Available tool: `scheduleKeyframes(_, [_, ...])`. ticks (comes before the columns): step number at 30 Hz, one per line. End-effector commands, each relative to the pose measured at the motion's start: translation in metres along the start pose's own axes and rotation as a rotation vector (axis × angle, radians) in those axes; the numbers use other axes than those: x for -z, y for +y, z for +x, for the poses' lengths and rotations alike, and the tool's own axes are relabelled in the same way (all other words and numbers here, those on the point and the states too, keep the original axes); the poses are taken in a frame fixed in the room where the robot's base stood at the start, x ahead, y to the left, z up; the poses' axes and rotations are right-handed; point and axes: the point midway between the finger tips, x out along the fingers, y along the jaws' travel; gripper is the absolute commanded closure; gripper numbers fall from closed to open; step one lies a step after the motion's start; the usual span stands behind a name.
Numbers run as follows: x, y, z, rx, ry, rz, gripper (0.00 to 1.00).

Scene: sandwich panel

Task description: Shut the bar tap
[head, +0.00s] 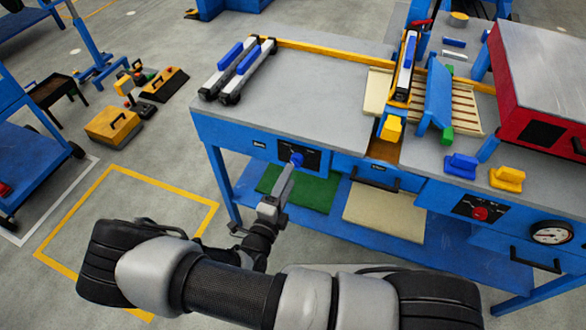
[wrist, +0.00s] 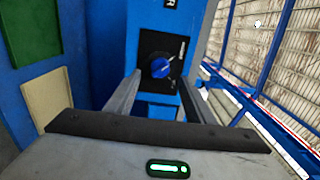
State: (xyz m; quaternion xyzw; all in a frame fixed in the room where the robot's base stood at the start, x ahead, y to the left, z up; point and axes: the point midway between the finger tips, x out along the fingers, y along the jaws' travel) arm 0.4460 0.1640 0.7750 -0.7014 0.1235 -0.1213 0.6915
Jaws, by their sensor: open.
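The bar tap appears as a blue knob (head: 297,159) on a black plate (head: 313,160) on the front face of the blue bench. In the wrist view the knob (wrist: 161,67) shows just beyond the fingertips, roughly centred between them, with a pale mark on its face. My gripper (head: 286,172) is right in front of the knob in the head view. In the wrist view its two fingers (wrist: 159,80) stand apart, with nothing held. I cannot tell whether either finger touches the knob. Small print on the plate is unreadable.
The grey bench top (head: 310,90) carries two rails with blue blocks (head: 240,65) at left. A red-sided press (head: 545,85), a red knob (head: 480,213) and a gauge (head: 550,232) are at right. A lower blue shelf (head: 330,225) holds green and cream sheets.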

Motion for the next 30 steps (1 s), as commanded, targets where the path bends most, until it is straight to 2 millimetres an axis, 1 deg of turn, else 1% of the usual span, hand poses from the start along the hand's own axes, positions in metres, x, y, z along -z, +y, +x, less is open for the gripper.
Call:
scheduleKeyframes(1, [-0.001,0.0,-0.014,-0.001,-0.004,-0.001,0.51])
scheduleKeyframes(3, [-0.001,0.0,-0.032,-0.002,-0.003,-0.001,0.51])
scheduleKeyframes(9, [0.0,0.0,-0.078,-0.002,-0.001,-0.001,0.51])
scheduleKeyframes(12, [0.0,0.0,-0.095,-0.001,-0.001,-0.001,0.51])
scheduleKeyframes(15, [0.0,0.0,-0.107,0.0,0.0,-0.001,0.51])
scheduleKeyframes(18, [0.0,0.0,-0.114,0.0,0.0,-0.002,0.51])
scheduleKeyframes(21, [0.001,0.0,-0.117,0.001,0.001,-0.002,0.51])
scheduleKeyframes(30, [0.001,0.0,-0.117,0.001,0.001,-0.002,0.51])
